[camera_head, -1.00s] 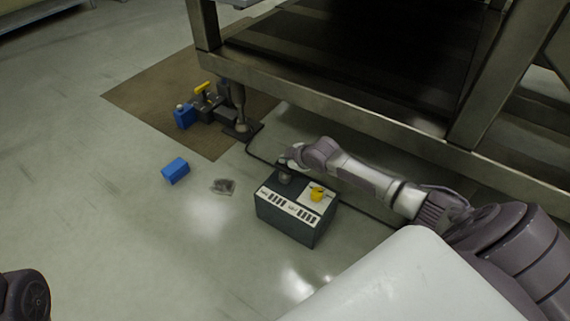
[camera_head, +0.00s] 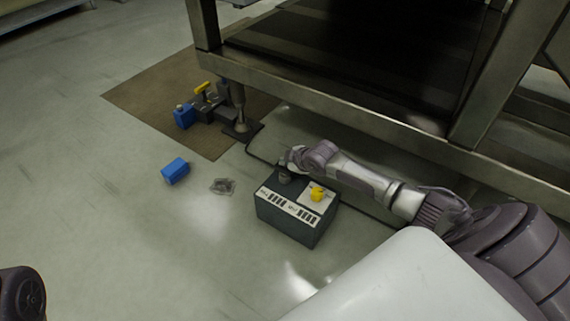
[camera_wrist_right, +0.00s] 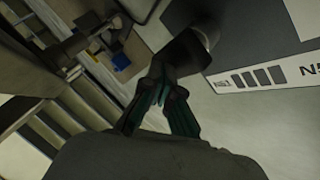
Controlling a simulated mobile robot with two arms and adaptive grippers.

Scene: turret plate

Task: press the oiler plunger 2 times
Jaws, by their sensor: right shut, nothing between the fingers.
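A dark box (camera_head: 285,222) with a white labelled strip stands on the floor below the bench. A short dark cylinder (camera_head: 284,177), which looks like the oiler plunger, rises from its back left top. In the right wrist view the cylinder (camera_wrist_right: 192,50) is just beyond my fingertips. My right gripper (camera_wrist_right: 168,88) is shut and empty, with its tips close to the cylinder; I cannot tell whether they touch. In the head view the right gripper (camera_head: 288,162) is above the cylinder, partly hidden by its wrist. My left gripper is not in view.
A yellow knob (camera_head: 318,194) sits on the box's white plate. A blue block (camera_head: 175,171) and a small grey clear piece (camera_head: 222,186) lie on the floor to the left. A brown mat (camera_head: 150,95) holds a yellow-handled device (camera_head: 203,92). The metal bench frame (camera_head: 340,92) overhangs behind.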

